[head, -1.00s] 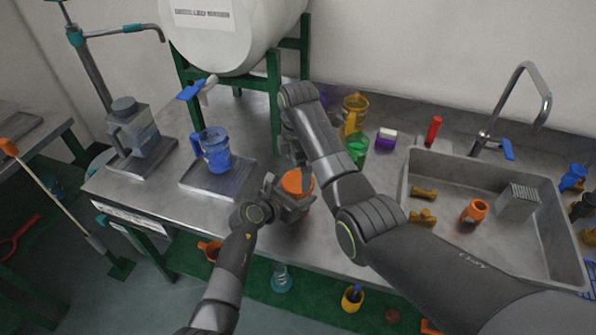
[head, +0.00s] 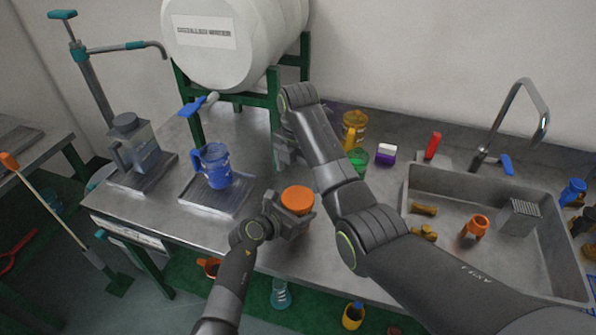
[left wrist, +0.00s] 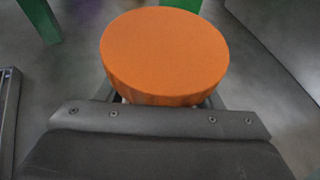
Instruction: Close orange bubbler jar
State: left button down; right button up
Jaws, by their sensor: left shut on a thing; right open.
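The orange bubbler jar shows its round orange lid (head: 297,199) near the front edge of the steel bench, in the middle of the head view. The lid sits level on the jar and fills much of the left wrist view (left wrist: 165,55). The jar's body is mostly hidden by my left gripper. My left gripper (head: 292,216) is shut on the jar below the lid. My right gripper (head: 288,150) is open, behind and above the jar, apart from the lid and partly hidden by its own arm.
A blue pitcher (head: 214,166) stands on a metal tray (head: 222,203) to the left. A large white tank (head: 225,45) on a green stand is behind. Green (head: 357,160) and yellow (head: 354,128) vessels stand right of my right arm. A sink (head: 447,228) is at the right.

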aim_at(298, 197)
jog(key=shift+f, duration=4.05)
jog(key=c, duration=1)
jog(key=m, duration=0.6)
jog(key=shift+m, duration=0.3)
jog(key=o, duration=1.1)
jog(key=shift+c, duration=0.2)
